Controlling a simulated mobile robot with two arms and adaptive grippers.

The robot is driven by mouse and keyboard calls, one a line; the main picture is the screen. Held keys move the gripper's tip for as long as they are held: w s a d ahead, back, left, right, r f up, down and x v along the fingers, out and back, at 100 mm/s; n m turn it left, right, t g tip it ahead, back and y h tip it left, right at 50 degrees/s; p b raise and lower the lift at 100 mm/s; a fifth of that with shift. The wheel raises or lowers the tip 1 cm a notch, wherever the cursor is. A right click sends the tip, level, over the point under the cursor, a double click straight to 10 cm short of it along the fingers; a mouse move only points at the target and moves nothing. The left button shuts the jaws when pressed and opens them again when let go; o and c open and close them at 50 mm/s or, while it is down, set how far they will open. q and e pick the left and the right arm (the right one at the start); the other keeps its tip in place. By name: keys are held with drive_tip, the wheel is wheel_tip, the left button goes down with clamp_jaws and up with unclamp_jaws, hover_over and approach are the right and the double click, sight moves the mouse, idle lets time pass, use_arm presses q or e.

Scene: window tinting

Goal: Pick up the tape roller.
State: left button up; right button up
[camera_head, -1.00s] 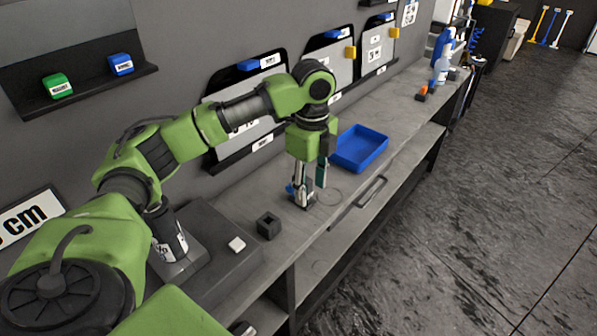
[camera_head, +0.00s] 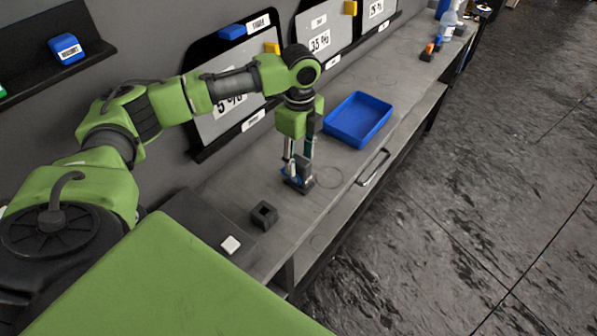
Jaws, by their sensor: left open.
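My left gripper (camera_head: 299,163) points down over the grey workbench and is open. A small blue and dark grey object (camera_head: 297,183) is on the bench right at its fingertips. It may be the tape roller, but the fingers partly cover it and its shape is too small to be sure. I cannot tell whether the fingers touch it. My right gripper is not in view.
A blue tray (camera_head: 358,119) lies on the bench beyond the gripper. A small black block with a hole (camera_head: 264,215) and a white block (camera_head: 231,245) are nearer. Panels with percentage labels (camera_head: 317,45) line the wall. Bare bench lies around the gripper.

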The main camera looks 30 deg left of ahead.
sight(302, 182)
use_arm(q)
wheel_tip(302, 182, down, 3)
drive_tip(key=shift+a+r+p, duration=0.1)
drive_tip(key=shift+r+p, duration=0.05)
drive_tip(key=shift+p, duration=0.55)
wheel_tip(302, 182, down, 2)
drive_tip(key=shift+w+f, duration=0.1)
drive_tip(key=shift+f, duration=0.15)
clamp_jaws()
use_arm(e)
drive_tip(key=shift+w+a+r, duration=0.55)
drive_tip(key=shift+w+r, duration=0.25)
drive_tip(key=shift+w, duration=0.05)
